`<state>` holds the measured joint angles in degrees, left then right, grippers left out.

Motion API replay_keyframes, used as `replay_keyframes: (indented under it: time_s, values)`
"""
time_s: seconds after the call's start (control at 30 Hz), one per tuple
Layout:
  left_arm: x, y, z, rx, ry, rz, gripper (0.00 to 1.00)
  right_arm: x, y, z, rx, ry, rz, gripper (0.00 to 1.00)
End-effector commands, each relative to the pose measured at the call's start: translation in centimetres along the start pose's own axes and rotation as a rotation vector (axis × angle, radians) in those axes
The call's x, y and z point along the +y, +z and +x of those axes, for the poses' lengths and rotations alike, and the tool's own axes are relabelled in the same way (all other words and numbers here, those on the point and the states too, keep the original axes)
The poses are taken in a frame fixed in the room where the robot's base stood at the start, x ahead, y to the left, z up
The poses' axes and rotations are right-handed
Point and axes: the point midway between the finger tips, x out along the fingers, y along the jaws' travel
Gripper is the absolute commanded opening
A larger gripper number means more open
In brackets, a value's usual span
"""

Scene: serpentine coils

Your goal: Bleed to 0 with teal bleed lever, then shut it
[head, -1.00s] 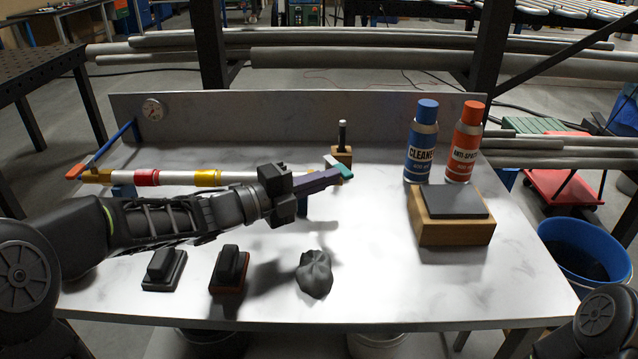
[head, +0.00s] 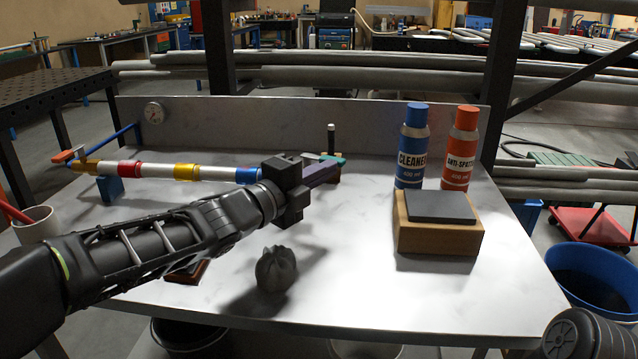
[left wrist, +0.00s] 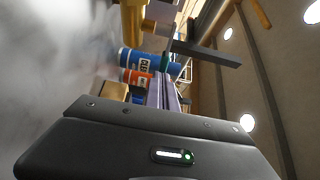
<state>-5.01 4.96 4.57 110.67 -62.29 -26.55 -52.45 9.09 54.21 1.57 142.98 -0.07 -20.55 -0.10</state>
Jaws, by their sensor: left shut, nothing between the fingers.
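The pipe (head: 150,171), with red, yellow and blue bands, runs along the back of the bench. The teal bleed lever (head: 331,158) is at its right end, partly hidden behind my left gripper (head: 335,169). My left gripper is shut and empty, its purple fingers beside the lever; I cannot tell whether they touch it. The fingers also show edge-on in the left wrist view (left wrist: 167,92). A round pressure gauge (head: 154,112) is on the back panel at left; its reading is too small to tell. My right gripper is out of view.
A red-ended lever (head: 62,156) is at the pipe's left end. A blue can (head: 412,150) and an orange can (head: 460,152) stand behind a wooden block (head: 438,236) with a dark top. A dark grey lump (head: 276,270) lies at the front. The front right is clear.

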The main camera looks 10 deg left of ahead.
Motion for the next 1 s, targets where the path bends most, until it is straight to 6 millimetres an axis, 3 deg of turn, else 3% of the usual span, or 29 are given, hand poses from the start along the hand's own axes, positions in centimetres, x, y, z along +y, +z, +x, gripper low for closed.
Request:
replay_keyframes:
  time_s: [0.4,1.0]
  values:
    - [0.1,-0.4,2.1,0.010,0.001,0.000,0.00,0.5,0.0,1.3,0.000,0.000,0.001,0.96]
    - [0.0,-0.4,2.7,0.010,0.000,0.000,0.00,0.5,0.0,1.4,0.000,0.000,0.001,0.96]
